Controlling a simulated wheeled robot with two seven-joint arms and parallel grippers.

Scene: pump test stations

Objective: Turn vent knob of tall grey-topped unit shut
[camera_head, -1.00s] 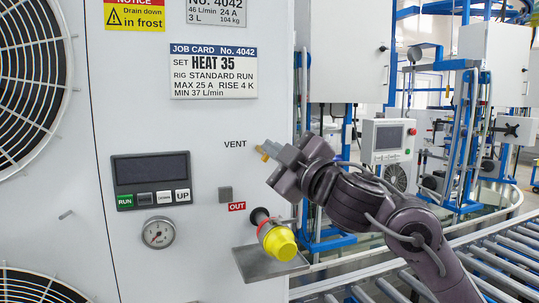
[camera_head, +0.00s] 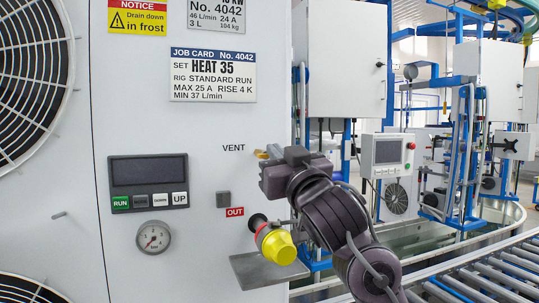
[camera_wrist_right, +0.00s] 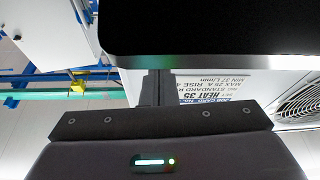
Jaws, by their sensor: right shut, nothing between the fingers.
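The unit's pale front panel (camera_head: 150,75) fills the left of the head view; its top is out of frame. The small brass-coloured vent knob (camera_head: 261,154) shows beside the printed word VENT, at the panel's right edge, and is partly hidden by my right gripper. My right gripper (camera_head: 271,155) is shut and empty, right at the knob; I cannot tell whether it touches it. The knob's angle cannot be made out. In the right wrist view the dark gripper body covers much of the picture and the knob cannot be made out. My left gripper is not in view.
A display panel (camera_head: 149,183) and a gauge (camera_head: 153,237) sit to the left. A roller conveyor (camera_head: 480,270) runs at right.

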